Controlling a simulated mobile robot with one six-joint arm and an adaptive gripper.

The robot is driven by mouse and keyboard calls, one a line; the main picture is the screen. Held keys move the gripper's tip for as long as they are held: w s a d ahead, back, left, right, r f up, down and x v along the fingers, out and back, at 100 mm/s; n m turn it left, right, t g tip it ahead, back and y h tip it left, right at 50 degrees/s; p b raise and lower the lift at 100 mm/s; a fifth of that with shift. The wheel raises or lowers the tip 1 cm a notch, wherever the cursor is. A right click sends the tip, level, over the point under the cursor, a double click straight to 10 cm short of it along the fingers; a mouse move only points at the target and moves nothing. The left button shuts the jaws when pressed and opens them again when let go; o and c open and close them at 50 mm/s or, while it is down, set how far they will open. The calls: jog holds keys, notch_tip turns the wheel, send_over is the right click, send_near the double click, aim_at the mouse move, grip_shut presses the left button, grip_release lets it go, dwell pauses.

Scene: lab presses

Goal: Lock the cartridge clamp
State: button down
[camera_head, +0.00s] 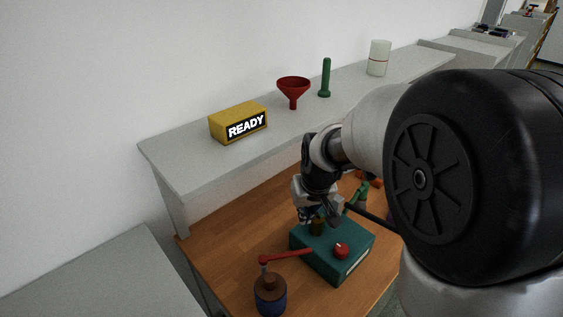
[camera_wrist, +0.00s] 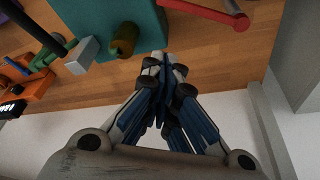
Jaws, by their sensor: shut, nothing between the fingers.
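A teal press base (camera_head: 310,240) stands on the wooden bench and also shows at the top of the wrist view (camera_wrist: 95,15). A short olive cylinder (camera_wrist: 124,40) projects from its edge; it also shows in the head view (camera_head: 317,227). A silver block (camera_wrist: 82,55) with a dark bar (camera_wrist: 35,30) lies beside the cylinder. A red lever (camera_head: 285,256) reaches across the base's near side; part shows in the wrist view (camera_wrist: 205,10). I cannot tell which part is the clamp's handle. My gripper (camera_wrist: 163,60) is shut and empty, beside the olive cylinder; it also shows in the head view (camera_head: 306,216).
A shelf (camera_head: 190,165) behind holds a yellow READY sign (camera_head: 238,122), a red funnel (camera_head: 293,88) and a green post (camera_head: 325,78). Bare wood (camera_head: 235,235) lies to the left.

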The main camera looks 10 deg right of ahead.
aim_at(286, 255)
jog(key=shift+w+d+f, duration=0.1)
jog(key=shift+w+f, duration=0.25)
jog(key=shift+w, duration=0.15)
jog(key=b+x, duration=0.3)
jog(key=x, duration=0.7)
jog(key=shift+f, duration=0.2)
jog(key=s, duration=0.2)
jog(key=s+b, duration=0.1)
jog(key=s, duration=0.1)
jog(key=shift+d+r, duration=0.15)
jog(key=shift+r, duration=0.05)
jog(key=shift+s, duration=0.1)
